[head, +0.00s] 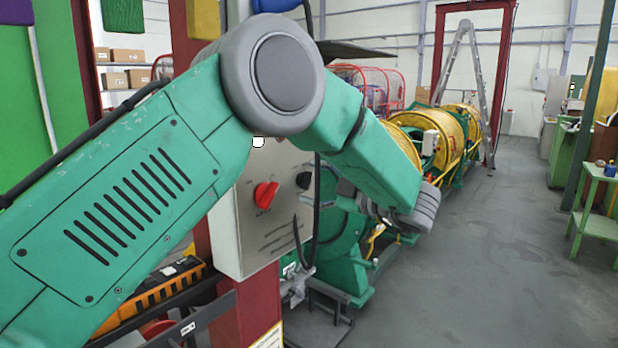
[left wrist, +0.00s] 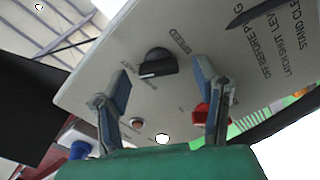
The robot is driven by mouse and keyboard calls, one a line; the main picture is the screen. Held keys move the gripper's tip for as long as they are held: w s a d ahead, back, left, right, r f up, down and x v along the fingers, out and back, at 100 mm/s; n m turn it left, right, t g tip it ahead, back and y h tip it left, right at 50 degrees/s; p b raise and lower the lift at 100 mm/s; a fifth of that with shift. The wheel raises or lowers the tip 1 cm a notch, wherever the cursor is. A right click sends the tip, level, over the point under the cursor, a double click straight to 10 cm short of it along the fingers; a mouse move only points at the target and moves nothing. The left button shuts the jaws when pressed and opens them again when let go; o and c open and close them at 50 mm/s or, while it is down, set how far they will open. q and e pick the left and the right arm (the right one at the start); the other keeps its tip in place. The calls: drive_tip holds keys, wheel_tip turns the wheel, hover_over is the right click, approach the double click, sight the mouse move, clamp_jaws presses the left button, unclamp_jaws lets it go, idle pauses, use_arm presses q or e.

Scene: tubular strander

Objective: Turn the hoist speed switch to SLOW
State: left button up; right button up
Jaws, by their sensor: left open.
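A black rotary knob (left wrist: 158,64) sits on the pale grey control panel, with lettering that looks like SPEED beside it. It also shows in the head view (head: 303,180), right of a red knob (head: 265,194). In the left wrist view my left gripper (left wrist: 163,68) is open, with one finger on each side of the black knob. I cannot tell whether the fingers touch it. The red knob (left wrist: 203,115) is partly hidden by the right finger. My right gripper is out of view.
The grey control box (head: 228,230) is mounted on a red post. A black cable hangs at its right. Green machinery (head: 345,245) and yellow drums (head: 440,128) stand behind. The grey floor (head: 480,260) at right is open. An orange case (head: 150,295) lies below left.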

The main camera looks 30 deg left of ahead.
use_arm(q)
drive_tip(key=shift+a, duration=0.35)
drive_tip(key=shift+a, duration=0.15)
drive_tip(key=shift+a, duration=0.25)
drive_tip(key=c, duration=1.1)
drive_tip(key=shift+f+b, duration=0.25)
drive_tip(key=shift+b, duration=0.3)
drive_tip(key=shift+c, duration=0.2)
drive_tip(key=n+b, duration=0.3)
drive_tip(key=b, duration=0.3)
drive_tip(key=n+b, duration=0.3)
drive_tip(key=b, duration=0.3)
drive_tip(key=f+n+b, duration=0.1)
drive_tip(key=n+b, duration=0.3)
drive_tip(key=b, duration=0.3)
drive_tip(key=shift+d, duration=0.1)
drive_tip(key=shift+r+n+b, duration=0.2)
drive_tip(key=shift+n+b, duration=0.7)
drive_tip(key=shift+b, duration=0.4)
